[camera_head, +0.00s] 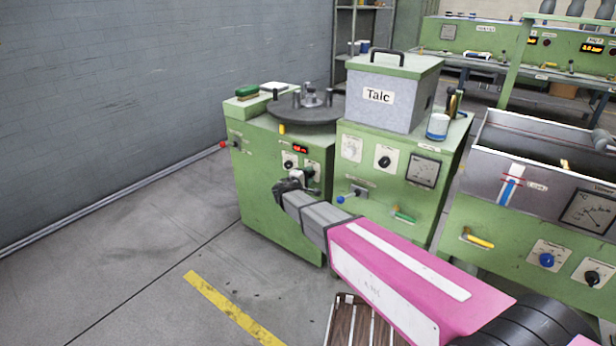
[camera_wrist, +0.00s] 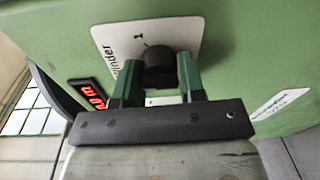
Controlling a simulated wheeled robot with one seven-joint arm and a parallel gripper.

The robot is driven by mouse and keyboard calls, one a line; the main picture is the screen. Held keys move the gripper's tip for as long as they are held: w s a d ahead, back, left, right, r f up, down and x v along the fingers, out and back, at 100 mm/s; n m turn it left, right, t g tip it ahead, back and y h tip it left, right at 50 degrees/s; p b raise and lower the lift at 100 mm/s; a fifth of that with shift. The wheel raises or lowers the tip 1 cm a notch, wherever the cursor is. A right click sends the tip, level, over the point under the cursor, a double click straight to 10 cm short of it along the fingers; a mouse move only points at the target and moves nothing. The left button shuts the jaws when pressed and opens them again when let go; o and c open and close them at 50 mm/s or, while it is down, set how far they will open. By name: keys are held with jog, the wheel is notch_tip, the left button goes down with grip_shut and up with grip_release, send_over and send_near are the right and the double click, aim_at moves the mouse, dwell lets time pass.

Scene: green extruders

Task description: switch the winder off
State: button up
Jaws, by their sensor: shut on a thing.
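The winder (camera_head: 275,200) is the green cabinet at the left, with a dark round turntable (camera_head: 305,112) on top. In the wrist view, its black switch knob (camera_wrist: 160,70) sits on a white plate (camera_wrist: 115,35) marked "winder" and "1". My gripper (camera_wrist: 158,76) has its two green fingers on either side of this knob and is shut on it. In the head view, my gripper (camera_head: 308,182) is at the winder's front panel, and my wrist partly hides the switch. I cannot tell which way the knob points. The red display (camera_head: 300,149) is lit; it also shows in the wrist view (camera_wrist: 88,95).
A grey talc box (camera_head: 395,92) stands on the green cabinet to the right, which has a black knob (camera_head: 384,162) and a gauge. A metal trough (camera_head: 530,165) is further right. A small brown slatted thing (camera_head: 355,325) is below my arm. Floor at the left is clear.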

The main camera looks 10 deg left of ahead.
jog(key=shift+r+n, duration=0.1)
jog(key=shift+n, duration=0.3)
jog(key=o, duration=0.9)
jog(key=v, duration=1.1)
